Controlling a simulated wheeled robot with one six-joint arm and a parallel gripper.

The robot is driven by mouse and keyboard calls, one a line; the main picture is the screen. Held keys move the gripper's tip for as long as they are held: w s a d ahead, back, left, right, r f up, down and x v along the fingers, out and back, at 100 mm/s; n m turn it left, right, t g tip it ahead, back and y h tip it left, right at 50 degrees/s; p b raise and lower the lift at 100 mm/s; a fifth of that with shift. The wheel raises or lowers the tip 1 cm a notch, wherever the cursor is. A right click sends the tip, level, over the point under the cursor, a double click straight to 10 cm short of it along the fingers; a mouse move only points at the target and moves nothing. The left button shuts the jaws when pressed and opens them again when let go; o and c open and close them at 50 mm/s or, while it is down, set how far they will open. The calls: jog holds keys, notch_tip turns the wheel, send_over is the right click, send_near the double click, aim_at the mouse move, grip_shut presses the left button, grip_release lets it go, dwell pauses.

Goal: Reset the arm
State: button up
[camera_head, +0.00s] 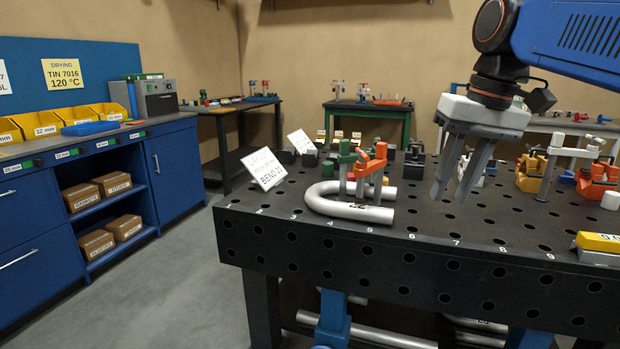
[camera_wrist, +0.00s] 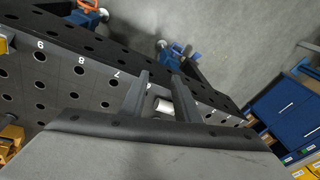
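My gripper (camera_head: 450,195) hangs from the blue arm at the upper right in the head view, pointing down above the dark perforated table (camera_head: 400,260). Its two grey fingers are apart with nothing visible held between them. In the wrist view, my gripper (camera_wrist: 161,76) also shows a gap between the fingers. A pale cylindrical piece (camera_wrist: 163,105) shows in that gap; its distance from the fingers is hard to tell. A silver U-shaped tube (camera_head: 335,207) lies on the table to the left of my gripper, apart from it.
A green clamp (camera_head: 346,158) and an orange clamp (camera_head: 372,165) stand at the tube. More orange fixtures (camera_head: 597,180) and a yellow block (camera_head: 600,242) are at the right. Blue cabinets (camera_head: 170,170) stand left across clear floor (camera_head: 200,290).

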jog(key=s+d+f+t, duration=0.1)
jog(key=s+f, duration=0.3)
jog(key=f, duration=0.5)
jog(key=s+d+f+t+h, duration=0.1)
jog(key=s+f, duration=0.3)
jog(key=f, duration=0.5)
jog(key=s+d+f+t, duration=0.1)
jog(key=s+f, duration=0.3)
jog(key=f, duration=0.6)
jog(key=shift+s+d+h, duration=0.25)
jog(key=shift+d+h, duration=0.05)
jog(key=shift+d, duration=0.35)
